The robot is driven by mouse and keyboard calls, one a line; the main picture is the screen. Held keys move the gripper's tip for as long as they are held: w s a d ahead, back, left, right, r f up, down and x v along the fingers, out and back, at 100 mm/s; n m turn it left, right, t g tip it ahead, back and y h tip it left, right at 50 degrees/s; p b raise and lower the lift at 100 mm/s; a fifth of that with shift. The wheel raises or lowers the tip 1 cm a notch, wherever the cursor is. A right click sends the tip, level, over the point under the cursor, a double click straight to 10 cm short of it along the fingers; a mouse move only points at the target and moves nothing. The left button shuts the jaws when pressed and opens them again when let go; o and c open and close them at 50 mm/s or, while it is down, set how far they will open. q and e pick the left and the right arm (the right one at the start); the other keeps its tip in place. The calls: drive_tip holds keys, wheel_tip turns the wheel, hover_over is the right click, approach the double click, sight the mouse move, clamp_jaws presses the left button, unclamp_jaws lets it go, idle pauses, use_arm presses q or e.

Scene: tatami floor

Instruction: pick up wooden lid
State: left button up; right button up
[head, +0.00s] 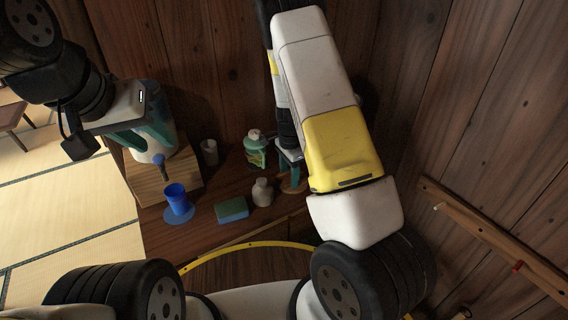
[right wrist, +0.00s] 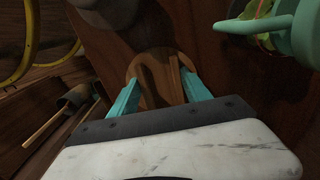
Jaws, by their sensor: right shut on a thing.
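The round wooden lid (right wrist: 147,68) shows in the right wrist view, with a raised wooden handle bar across it. My right gripper (right wrist: 160,96) has its teal fingers on either side of the lid and is shut on it. In the head view my right gripper (head: 292,170) is low over the dark wooden surface, and the lid is mostly hidden there. My left gripper (head: 143,138) is at the left, by a white round container (head: 150,152) on a wooden block. Whether its fingers grip the container cannot be told.
A blue cup (head: 177,198), a green-blue sponge (head: 232,210), a small pale bottle (head: 262,192), a green-and-white bottle (head: 256,148) and a grey cup (head: 209,152) stand on the dark wooden surface (head: 205,238). Wooden walls close in behind and right. Tatami (head: 70,210) lies left.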

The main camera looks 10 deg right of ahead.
drive_tip(key=shift+c, duration=0.7)
drive_tip(key=shift+r, duration=0.1)
